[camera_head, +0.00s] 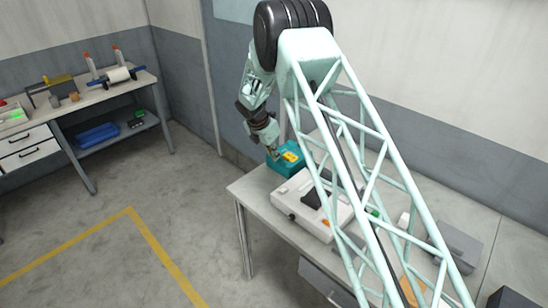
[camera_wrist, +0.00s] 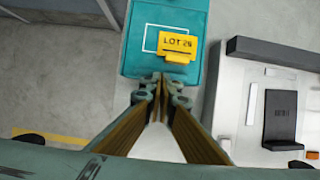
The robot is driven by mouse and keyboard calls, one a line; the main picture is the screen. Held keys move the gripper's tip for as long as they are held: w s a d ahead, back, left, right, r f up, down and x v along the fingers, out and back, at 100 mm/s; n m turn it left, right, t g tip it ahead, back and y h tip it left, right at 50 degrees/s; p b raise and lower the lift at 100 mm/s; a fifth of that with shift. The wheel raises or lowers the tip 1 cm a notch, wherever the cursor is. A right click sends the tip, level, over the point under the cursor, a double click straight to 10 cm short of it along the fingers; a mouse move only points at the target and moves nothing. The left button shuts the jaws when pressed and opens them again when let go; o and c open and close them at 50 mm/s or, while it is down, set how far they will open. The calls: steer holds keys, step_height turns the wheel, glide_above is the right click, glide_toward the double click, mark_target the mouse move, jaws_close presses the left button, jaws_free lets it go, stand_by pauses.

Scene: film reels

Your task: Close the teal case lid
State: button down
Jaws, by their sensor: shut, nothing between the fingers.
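In the head view my gripper (camera_head: 274,152) is at the case's left side.
The white machine (camera_head: 296,207) with a dark block stands close to the right of the case. The table (camera_head: 247,192) has a narrow bare strip at its left end. A workbench (camera_head: 95,103) with tools and a blue bin (camera_head: 97,135) stands far left. The floor between is clear.

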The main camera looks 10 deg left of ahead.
steer(key=s+a+r+b, duration=0.1)
steer(key=s+a+r, duration=0.3)
steer(key=r, duration=0.5)
steer(key=shift+s+a, duration=0.3)
steer(key=shift+s, duration=0.75)
steer(key=shift+r, duration=0.15)
